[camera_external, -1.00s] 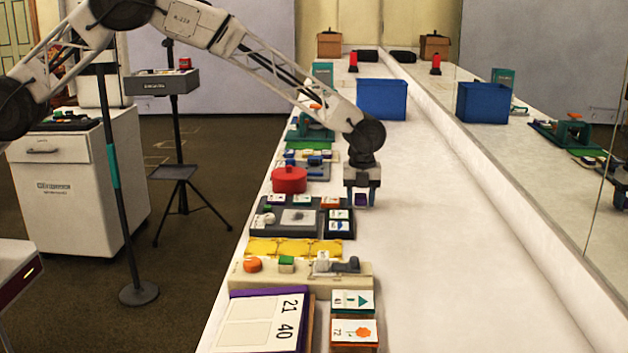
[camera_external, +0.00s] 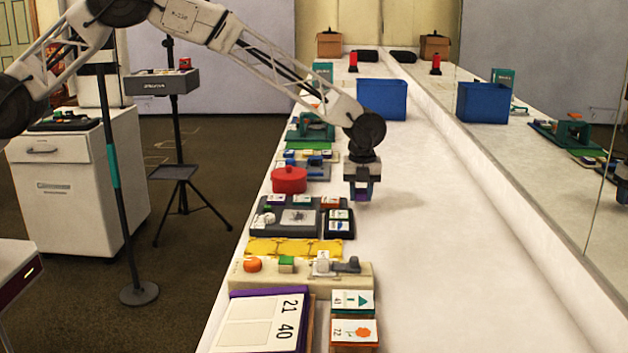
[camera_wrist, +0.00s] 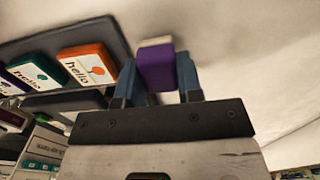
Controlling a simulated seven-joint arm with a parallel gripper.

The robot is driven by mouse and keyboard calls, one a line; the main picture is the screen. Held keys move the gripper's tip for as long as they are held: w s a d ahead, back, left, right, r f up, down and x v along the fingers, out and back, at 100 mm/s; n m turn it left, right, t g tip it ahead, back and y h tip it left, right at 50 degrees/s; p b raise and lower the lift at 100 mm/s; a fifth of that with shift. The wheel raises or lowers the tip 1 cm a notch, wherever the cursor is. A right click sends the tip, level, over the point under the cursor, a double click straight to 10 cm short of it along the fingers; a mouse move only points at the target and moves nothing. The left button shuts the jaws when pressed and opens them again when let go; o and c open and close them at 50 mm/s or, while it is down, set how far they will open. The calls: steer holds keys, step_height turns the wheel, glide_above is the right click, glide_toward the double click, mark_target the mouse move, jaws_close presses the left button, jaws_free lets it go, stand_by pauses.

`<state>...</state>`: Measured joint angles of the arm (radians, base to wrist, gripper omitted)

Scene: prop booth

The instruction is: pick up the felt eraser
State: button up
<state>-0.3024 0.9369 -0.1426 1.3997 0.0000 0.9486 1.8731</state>
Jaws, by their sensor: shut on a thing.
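The felt eraser, a purple block with a pale layer on one side, is between my fingers in the wrist view (camera_wrist: 157,72). My gripper (camera_wrist: 157,80) is shut on it, with a blue finger on each side. In the external view my gripper (camera_external: 361,192) is above the white counter, just right of the row of props. Only a small purple bit of the felt eraser (camera_external: 361,197) shows there below the fingers. It seems held a little above the counter, but the gap is hard to judge.
A dark tray (camera_external: 338,223) with cards stands just in front and left of my gripper. A red pot (camera_external: 289,180) is to the left, and a blue bin (camera_external: 381,99) stands behind. The counter (camera_external: 450,240) is clear to the right, up to the mirror wall.

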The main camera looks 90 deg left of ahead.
steer(key=shift+r, duration=0.95)
steer(key=shift+s+r, duration=0.2)
steer(key=shift+s, duration=0.05)
steer(key=s+d, duration=0.1)
steer(key=s, duration=0.4)
steer(key=s+d+r, duration=0.1)
steer(key=s+d, duration=0.1)
steer(key=s, duration=0.3)
steer(key=s+d, duration=0.1)
steer(key=s, duration=0.3)
steer(key=shift+s+d+r, duration=0.15)
steer(key=shift+s+d, duration=0.15)
steer(key=shift+s, duration=0.1)
steer(key=shift+o, duration=1.3)
steer(key=shift+c, duration=0.9)
steer(key=shift+s+d+r, duration=0.1)
steer(key=shift+d+r, duration=0.35)
steer(key=shift+r, duration=0.45)
steer(key=shift+d+r, duration=0.5)
steer(key=shift+r, duration=0.45)
steer(key=shift+s+d+r, duration=0.1)
steer(key=shift+d+r, duration=0.35)
steer(key=shift+r, duration=0.45)
steer(key=shift+f, duration=0.1)
